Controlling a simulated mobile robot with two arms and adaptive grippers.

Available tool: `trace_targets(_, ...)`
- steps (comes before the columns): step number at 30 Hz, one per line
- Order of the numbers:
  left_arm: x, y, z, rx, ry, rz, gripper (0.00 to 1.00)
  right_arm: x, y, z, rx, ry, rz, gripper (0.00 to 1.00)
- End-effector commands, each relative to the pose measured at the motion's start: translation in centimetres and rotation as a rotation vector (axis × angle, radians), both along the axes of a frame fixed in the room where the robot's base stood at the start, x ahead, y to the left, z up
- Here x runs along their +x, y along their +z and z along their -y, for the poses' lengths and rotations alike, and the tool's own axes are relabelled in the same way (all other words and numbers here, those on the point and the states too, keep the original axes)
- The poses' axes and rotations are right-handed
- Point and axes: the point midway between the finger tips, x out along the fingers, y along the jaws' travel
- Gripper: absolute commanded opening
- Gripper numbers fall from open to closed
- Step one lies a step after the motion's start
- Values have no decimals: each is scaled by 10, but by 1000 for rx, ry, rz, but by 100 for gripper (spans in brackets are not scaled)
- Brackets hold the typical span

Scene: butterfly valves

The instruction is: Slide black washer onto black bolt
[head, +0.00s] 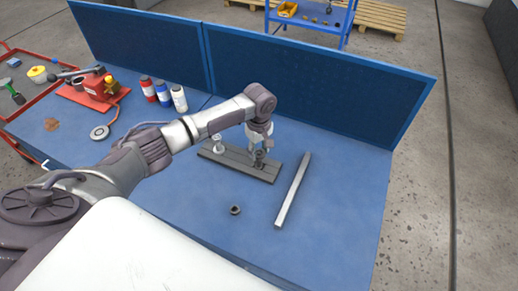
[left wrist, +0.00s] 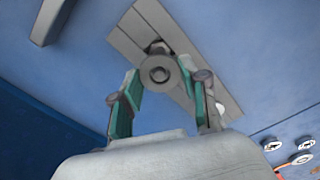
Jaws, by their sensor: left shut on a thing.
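My left gripper (head: 262,150) is above the right part of a dark grey plate (head: 222,159) on the blue bench. In the left wrist view the gripper (left wrist: 160,72) is shut on the black washer (left wrist: 159,73), a dark round ring between its fingertips. A dark piece (left wrist: 157,46), probably the black bolt, shows just past the washer on the plate. The washer overlaps it in that view, so I cannot tell whether the washer is around the bolt or above it. A light bolt (head: 217,144) stands at the plate's left end. My right gripper is not in view.
A small dark ring (head: 235,210) lies on the bench in front of the plate. A long grey bar (head: 293,190) lies to the right. White, blue and red bottles (head: 163,92) and a red tool (head: 95,90) are at the back left. A blue panel (head: 310,80) closes the back.

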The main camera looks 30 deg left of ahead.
Motion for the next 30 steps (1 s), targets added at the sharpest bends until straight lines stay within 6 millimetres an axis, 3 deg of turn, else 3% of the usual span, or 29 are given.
trace_targets(1, 0, 0, 0, 0, 0, 0, 9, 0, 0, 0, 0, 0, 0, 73)
trace_targets(2, 0, 0, 0, 0, 0, 0, 49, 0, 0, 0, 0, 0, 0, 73)
trace_targets(6, 0, 0, 0, 0, 0, 0, 72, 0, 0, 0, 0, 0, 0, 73)
trace_targets(19, 1, 9, 0, -1, -1, 2, 74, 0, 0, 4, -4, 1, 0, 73)
trace_targets(30, 1, 82, 0, -2, 0, 4, 74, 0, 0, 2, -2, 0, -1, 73)
